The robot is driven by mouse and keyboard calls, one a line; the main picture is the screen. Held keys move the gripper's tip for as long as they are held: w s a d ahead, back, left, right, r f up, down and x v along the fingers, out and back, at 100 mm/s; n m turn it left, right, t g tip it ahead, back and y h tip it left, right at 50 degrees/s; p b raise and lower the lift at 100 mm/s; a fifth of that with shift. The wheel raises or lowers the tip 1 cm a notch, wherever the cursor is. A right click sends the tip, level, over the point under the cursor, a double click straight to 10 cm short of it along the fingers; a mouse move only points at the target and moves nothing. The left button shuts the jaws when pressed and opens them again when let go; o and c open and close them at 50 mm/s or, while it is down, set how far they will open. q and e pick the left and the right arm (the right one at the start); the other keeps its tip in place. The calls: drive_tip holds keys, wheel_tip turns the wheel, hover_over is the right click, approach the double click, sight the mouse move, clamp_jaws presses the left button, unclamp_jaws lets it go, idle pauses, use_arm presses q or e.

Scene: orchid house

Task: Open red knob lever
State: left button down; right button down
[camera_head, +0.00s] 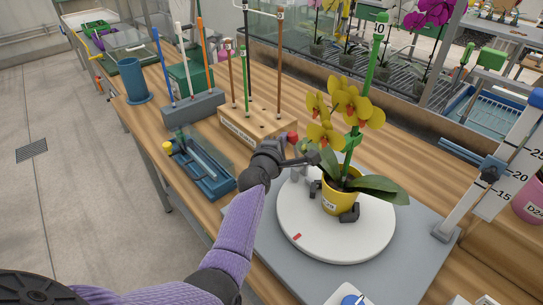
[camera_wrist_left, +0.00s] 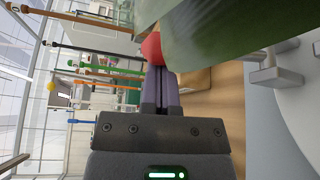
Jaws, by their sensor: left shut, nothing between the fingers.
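The red knob (camera_head: 292,137) shows just behind my left gripper in the head view, beside the yellow orchid (camera_head: 355,103). In the left wrist view the red knob (camera_wrist_left: 152,47) is at the fingertips, partly hidden by a large green leaf (camera_wrist_left: 225,35). My left gripper (camera_head: 312,158) is shut and empty, its fingers pointing toward the plant. In the left wrist view its fingers (camera_wrist_left: 159,72) lie side by side and appear close to or touching the knob; I cannot tell which. The lever under the knob is mostly hidden. My right gripper is not in view.
The orchid's yellow pot (camera_head: 340,199) stands on a white turntable (camera_head: 300,240), held by dark clamps. A wooden stake block (camera_head: 232,130) and a blue tray (camera_head: 215,183) lie to the left. A measuring post (camera_head: 495,185) stands at right.

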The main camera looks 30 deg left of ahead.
sight(293, 139)
use_arm(q)
drive_tip(key=shift+s+d+r+m+t+b, duration=0.25)
drive_tip(key=shift+d+m+t, duration=0.15)
drive_tip(key=shift+d+m, duration=0.35)
drive_tip(key=shift+s+d+r+m+t+b, duration=0.2)
drive_tip(key=shift+d+m+t, duration=0.25)
drive_tip(key=shift+m, duration=0.4)
drive_tip(key=shift+d+y, duration=0.1)
drive_tip(key=shift+y, duration=0.2)
drive_tip(key=shift+s, duration=0.1)
